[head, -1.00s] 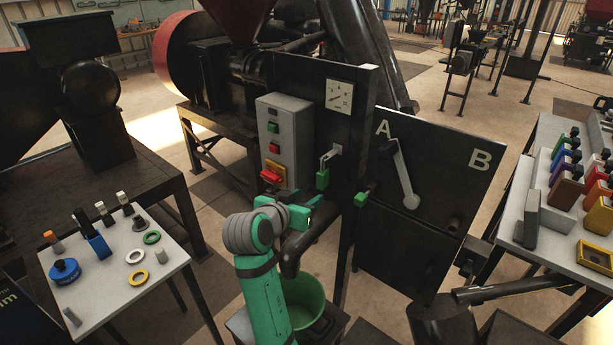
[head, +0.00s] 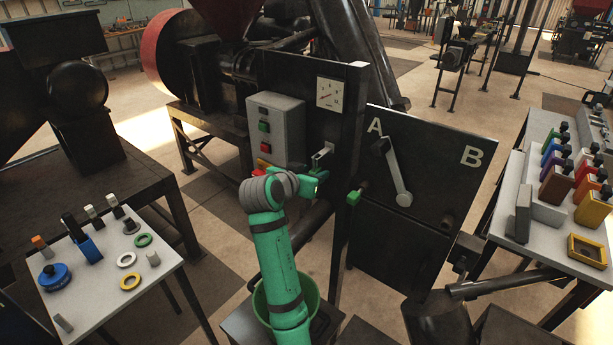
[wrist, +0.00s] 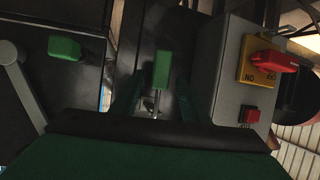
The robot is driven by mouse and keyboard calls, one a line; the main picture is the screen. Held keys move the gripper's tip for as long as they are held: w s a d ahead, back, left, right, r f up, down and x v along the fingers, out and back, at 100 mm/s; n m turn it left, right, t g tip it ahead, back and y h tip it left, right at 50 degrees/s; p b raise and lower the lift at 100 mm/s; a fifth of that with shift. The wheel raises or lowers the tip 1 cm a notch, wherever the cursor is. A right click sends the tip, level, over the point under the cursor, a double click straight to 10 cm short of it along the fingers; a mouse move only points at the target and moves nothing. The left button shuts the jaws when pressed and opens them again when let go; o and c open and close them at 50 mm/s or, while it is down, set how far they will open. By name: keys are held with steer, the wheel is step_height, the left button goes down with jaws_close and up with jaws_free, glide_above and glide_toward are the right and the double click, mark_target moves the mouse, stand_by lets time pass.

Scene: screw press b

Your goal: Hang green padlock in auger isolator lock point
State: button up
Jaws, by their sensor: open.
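The green padlock (wrist: 162,68) hangs by its shackle (wrist: 156,100) below a small grey bracket (head: 321,153) on the dark panel, under the gauge. The wrist view appears upside down, so the shackle shows below the body there. My gripper (head: 314,186) is open in front of the panel, with one finger on either side of the padlock in the wrist view. I cannot tell whether the fingers touch it. In the head view my gripper hides much of the padlock. The red isolator handle (wrist: 275,62) sits on a yellow plate (wrist: 255,70) on the grey control box.
Another green block (head: 354,197) sticks out to the right of my gripper. The lever (head: 397,172) stands on the A/B panel. The grey control box (head: 278,128) is close on the left. A green bucket (head: 312,293) is below. Side tables flank the press.

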steer(key=shift+x, duration=0.8)
jaws_close()
steer(key=shift+r, duration=0.25)
